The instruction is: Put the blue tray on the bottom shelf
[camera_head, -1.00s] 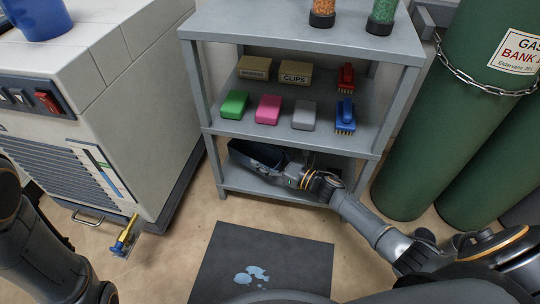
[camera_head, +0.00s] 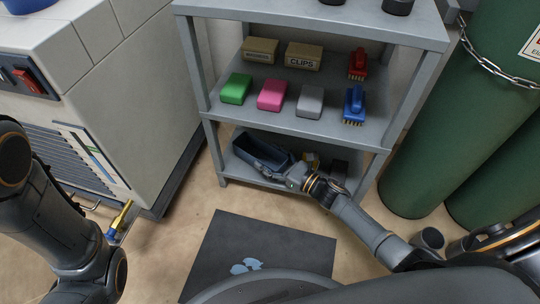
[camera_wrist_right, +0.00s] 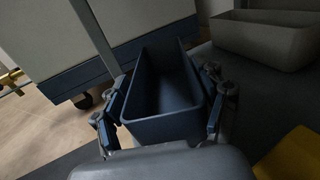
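The blue tray (camera_head: 262,148) is a long, open, empty box. It is inside the shelf unit at the bottom level, above the bottom shelf (camera_head: 231,171). I cannot tell whether its base rests on the shelf. My right gripper (camera_head: 285,170) reaches in from the front right and is at the tray's near end. In the right wrist view the tray (camera_wrist_right: 165,90) sits between the two fingers, one close against each long side. My left gripper is not visible; only my left arm shows at the left edge.
The middle shelf (camera_head: 285,122) holds several blocks, boxes and brushes. A pale bin (camera_wrist_right: 265,40) and a yellow object (camera_wrist_right: 292,155) are beside the tray in the wrist view. A machine (camera_head: 100,95) stands left, green cylinders (camera_head: 440,130) right, a dark mat (camera_head: 262,250) in front.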

